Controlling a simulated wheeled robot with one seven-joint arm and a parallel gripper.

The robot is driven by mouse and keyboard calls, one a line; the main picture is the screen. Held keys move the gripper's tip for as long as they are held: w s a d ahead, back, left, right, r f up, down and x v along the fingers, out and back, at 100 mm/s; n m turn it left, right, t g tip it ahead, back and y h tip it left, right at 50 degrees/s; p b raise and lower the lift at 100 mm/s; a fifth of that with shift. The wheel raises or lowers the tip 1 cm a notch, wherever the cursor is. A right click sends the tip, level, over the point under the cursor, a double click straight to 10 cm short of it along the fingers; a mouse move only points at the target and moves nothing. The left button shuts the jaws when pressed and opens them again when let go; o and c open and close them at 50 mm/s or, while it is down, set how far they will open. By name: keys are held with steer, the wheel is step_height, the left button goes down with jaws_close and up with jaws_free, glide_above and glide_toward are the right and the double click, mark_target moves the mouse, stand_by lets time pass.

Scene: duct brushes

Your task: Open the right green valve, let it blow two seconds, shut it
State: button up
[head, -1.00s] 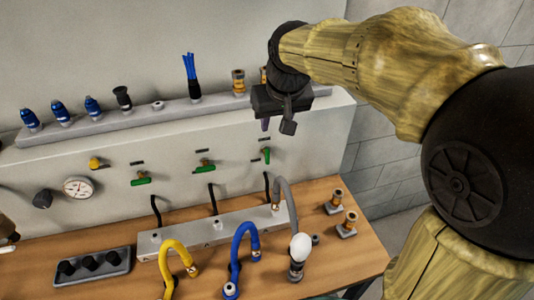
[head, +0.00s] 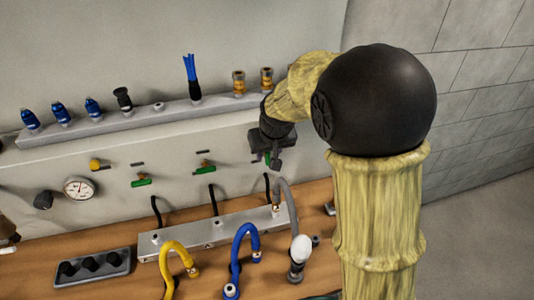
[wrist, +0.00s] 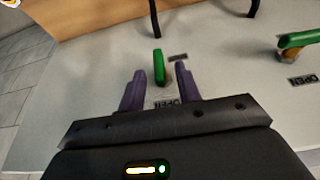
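The right green valve (wrist: 159,66) has its handle upright on the grey panel, while the middle green valve (head: 204,169) has its handle lying sideways. My gripper (wrist: 160,70) is open, with its two purple fingers on either side of the right valve's handle in the wrist view. A gap shows on both sides of the handle, and I see no contact. How deep the handle sits between the fingers is hard to tell. In the head view my gripper (head: 270,160) largely hides this valve. An "OPEN" label lies between the fingers in the wrist view.
The left green valve (head: 141,182), a yellow knob (head: 95,164) and a gauge (head: 78,188) are on the panel. Below, a grey manifold (head: 185,238) carries yellow, blue and grey hoses. A shelf (head: 70,132) above holds several fittings and brushes.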

steer(key=shift+x, duration=0.8)
steer(key=shift+s, duration=0.1)
jaws_close()
steer(key=shift+d+f+y+b, duration=0.15)
steer(key=shift+y+b, duration=0.35)
steer(key=shift+b, duration=0.5)
steer(key=shift+w+d+f+m+g+y+b, duration=0.15)
steer(key=shift+m+g+y+b, duration=0.45)
steer(key=shift+y+b, duration=2.45)
steer(key=shift+d+f+m+g+y+b, duration=0.25)
steer(key=shift+m+y+b, duration=0.7)
steer(key=shift+y+b, duration=2)
steer(key=shift+w+d+f+m+g+y+b, duration=0.1)
steer(key=shift+f+m+g+y+b, duration=0.45)
steer(key=shift+y+b, duration=2.5)
steer(key=shift+r+t+h+b, duration=0.3)
steer(key=shift+r+h+b, duration=0.05)
steer(key=shift+h+b, duration=0.75)
